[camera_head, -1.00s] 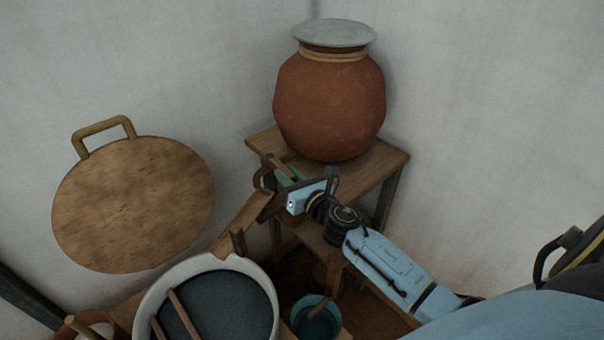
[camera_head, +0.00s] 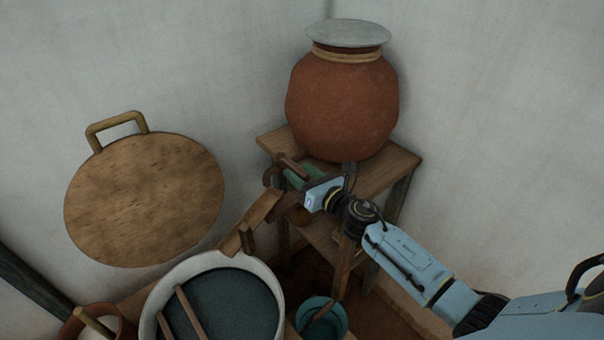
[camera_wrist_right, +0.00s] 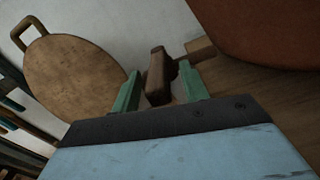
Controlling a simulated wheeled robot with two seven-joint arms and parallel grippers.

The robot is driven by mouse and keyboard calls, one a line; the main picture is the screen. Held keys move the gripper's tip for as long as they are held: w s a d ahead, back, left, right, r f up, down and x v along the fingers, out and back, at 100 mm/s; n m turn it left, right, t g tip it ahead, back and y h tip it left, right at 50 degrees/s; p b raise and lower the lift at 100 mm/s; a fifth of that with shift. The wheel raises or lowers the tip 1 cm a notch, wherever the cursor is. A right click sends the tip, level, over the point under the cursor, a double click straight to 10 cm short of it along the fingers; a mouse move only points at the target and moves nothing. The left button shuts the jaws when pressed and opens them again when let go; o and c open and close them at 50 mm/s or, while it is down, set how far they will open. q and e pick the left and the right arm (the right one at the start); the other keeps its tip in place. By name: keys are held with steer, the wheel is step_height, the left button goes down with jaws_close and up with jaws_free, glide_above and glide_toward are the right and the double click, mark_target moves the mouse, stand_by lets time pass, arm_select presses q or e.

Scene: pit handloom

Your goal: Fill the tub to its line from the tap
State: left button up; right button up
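The tub (camera_head: 269,285) has a pale rim and dark blue-grey liquid inside, at the bottom of the head view; its fill line cannot be made out. A clay pot (camera_head: 342,105) stands on a wooden stand. The brown tap handle (camera_wrist_right: 156,76) shows in the right wrist view, between the green fingers of my right gripper (camera_wrist_right: 160,88). The fingers are spread, with gaps beside the handle. In the head view the right gripper (camera_head: 292,172) is at the pot's foot and partly hides the tap. No falling water is visible. My left gripper is out of view.
A wooden trough (camera_head: 252,222) slopes from near the tap to the tub. Two sticks (camera_head: 190,312) lie across the tub. A teal bucket (camera_head: 343,321) stands right of it. A round wooden lid (camera_head: 145,200) leans on the wall. An orange-brown pot (camera_head: 127,322) stands at bottom left.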

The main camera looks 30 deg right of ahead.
steer(key=shift+s, duration=0.1)
steer(key=b+v, duration=0.1)
steer(key=v, duration=1.2)
steer(key=shift+b, duration=0.35)
steer(key=shift+s+r+m, duration=0.1)
steer(key=shift+m, duration=0.2)
